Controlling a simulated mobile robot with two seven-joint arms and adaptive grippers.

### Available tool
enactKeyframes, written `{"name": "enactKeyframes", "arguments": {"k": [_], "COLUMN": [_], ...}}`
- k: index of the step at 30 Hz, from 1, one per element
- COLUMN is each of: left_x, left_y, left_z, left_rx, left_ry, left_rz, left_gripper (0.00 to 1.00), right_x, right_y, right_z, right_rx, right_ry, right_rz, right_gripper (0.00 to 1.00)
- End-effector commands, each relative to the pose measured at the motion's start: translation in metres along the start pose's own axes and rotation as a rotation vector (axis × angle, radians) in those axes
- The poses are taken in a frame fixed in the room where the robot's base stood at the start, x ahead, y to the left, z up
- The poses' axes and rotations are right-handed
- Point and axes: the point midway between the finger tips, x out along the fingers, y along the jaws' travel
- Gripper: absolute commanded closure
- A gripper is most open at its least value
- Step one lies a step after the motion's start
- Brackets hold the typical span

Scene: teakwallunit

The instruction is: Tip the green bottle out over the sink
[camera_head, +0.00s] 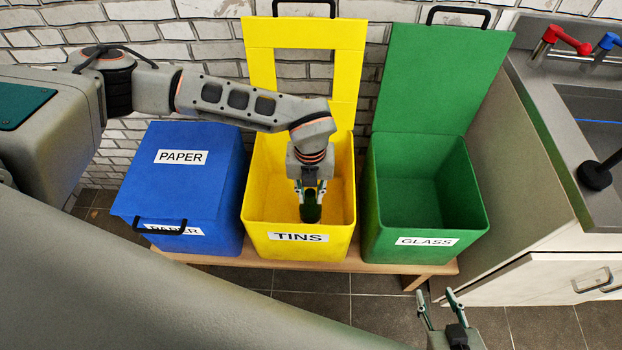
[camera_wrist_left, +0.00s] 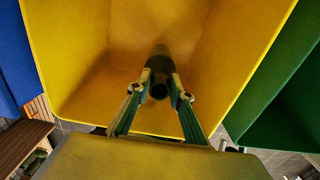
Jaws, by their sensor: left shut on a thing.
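The green bottle (camera_head: 311,212) looks dark green and is inside the opening of the yellow TINS bin (camera_head: 345,240). My left gripper (camera_head: 310,192) reaches down into this bin and is shut on the bottle. In the left wrist view the bottle (camera_wrist_left: 160,60) sits between the fingers, with a round end facing the camera. I cannot tell whether the bottle touches the bin floor. The grey sink (camera_head: 600,110) is at the far right, well away from the bottle. My right gripper (camera_head: 440,305) is open and empty, low in front of the GLASS bin.
A closed blue PAPER bin (camera_head: 180,170) stands left and an open, empty green GLASS bin (camera_head: 425,200) right. All three bins stand on a low wooden bench (camera_head: 400,268). Red (camera_head: 566,41) and blue (camera_head: 608,42) tap handles and a black-ended object (camera_head: 598,174) are at the sink.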

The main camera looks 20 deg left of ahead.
Motion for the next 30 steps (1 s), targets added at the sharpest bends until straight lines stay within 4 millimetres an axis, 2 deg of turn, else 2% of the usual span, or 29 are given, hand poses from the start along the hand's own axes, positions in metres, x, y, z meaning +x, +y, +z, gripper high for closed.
{"name": "enactKeyframes", "arguments": {"k": [6, 19, 20, 21, 22, 30], "left_x": [0.019, 0.022, 0.023, 0.023, 0.023, 0.023], "left_y": [0.0, 0.0, 0.0, 0.0, 0.0, 0.0], "left_z": [0.0, 0.001, 0.0, 0.0, 0.0, 0.0], "left_rx": [0.0, 0.0, 0.0, 0.0, 0.0, 0.0], "left_ry": [-0.003, -0.003, -0.002, -0.002, -0.002, -0.002], "left_rz": [-0.001, -0.001, 0.0, 0.0, 0.0, 0.0], "left_gripper": [1.0, 1.0, 0.77, 0.66, 0.62, 0.62], "right_x": [-0.001, -0.002, -0.002, -0.002, -0.002, -0.001], "right_y": [-0.001, -0.001, -0.001, -0.001, -0.001, -0.002], "right_z": [0.002, 0.001, 0.001, 0.002, 0.002, 0.004], "right_rx": [-0.001, 0.001, 0.001, 0.001, 0.001, 0.002], "right_ry": [-0.003, -0.001, -0.001, -0.001, -0.001, -0.005], "right_rz": [-0.001, -0.001, -0.001, -0.001, -0.001, -0.003], "right_gripper": [0.6, 0.6, 0.6, 0.6, 0.6, 0.6]}}
